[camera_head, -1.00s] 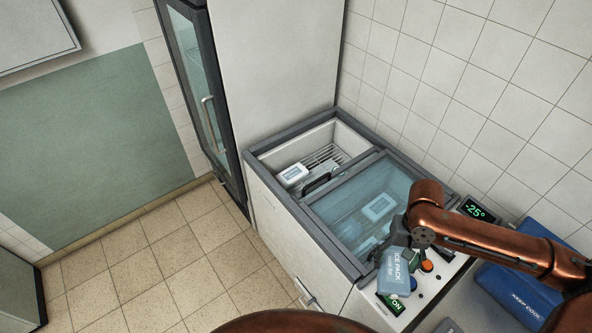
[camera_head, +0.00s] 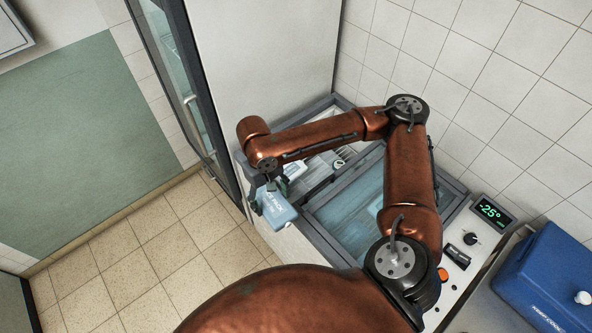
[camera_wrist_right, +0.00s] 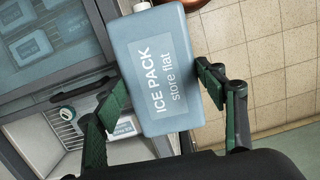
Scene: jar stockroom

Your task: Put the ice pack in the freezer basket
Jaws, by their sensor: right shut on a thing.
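The pale blue ice pack (camera_head: 277,210) is held in my right gripper (camera_head: 268,186). In the right wrist view the ice pack (camera_wrist_right: 165,75) shows its label, "ICE PACK store flat", between the two green-padded fingers of my right gripper (camera_wrist_right: 160,88). In the head view it overlaps the freezer's front left edge; its height above the rim is unclear. The chest freezer's open bay (camera_head: 322,160) is partly covered by my right arm, so the basket inside is mostly hidden. My left gripper is out of view.
A glass lid (camera_head: 345,215) covers the freezer's nearer part. A white labelled pack (camera_head: 296,170) lies in the open bay. A display reading -25° (camera_head: 492,212) and a blue cooler box (camera_head: 550,280) are at the right. A tall glass-door cabinet (camera_head: 190,85) stands behind. The tiled floor is clear.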

